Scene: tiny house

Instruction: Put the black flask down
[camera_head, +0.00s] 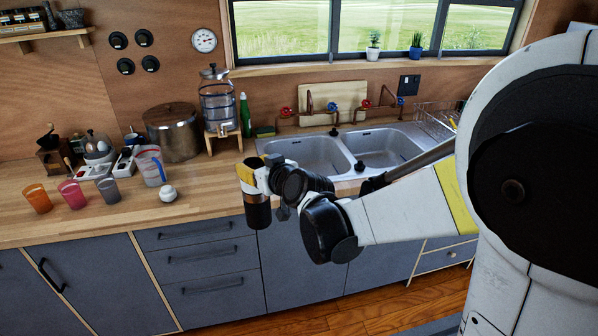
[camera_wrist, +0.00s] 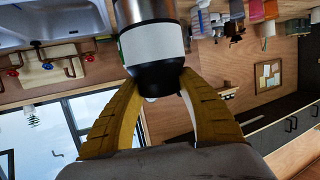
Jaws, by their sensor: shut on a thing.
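The black flask (camera_head: 258,212) is held by my gripper (camera_head: 252,178) in front of the counter's front edge. It looks roughly upright, its lower body showing below the fingers against the drawer fronts. In the wrist view the flask (camera_wrist: 152,42) sits between the two yellow fingers of my gripper (camera_wrist: 155,82); its dark end and a white-and-green band show, and a metallic part reaches the top edge. The wooden counter (camera_head: 120,212) lies behind and to the left. The flask's clearance from the counter edge cannot be told.
Orange (camera_head: 37,198), pink (camera_head: 73,194) and grey (camera_head: 108,190) cups, a measuring jug (camera_head: 150,166) and a small white item (camera_head: 168,193) stand at left. A double sink (camera_head: 345,153) is behind my gripper. Counter between the white item and gripper is clear.

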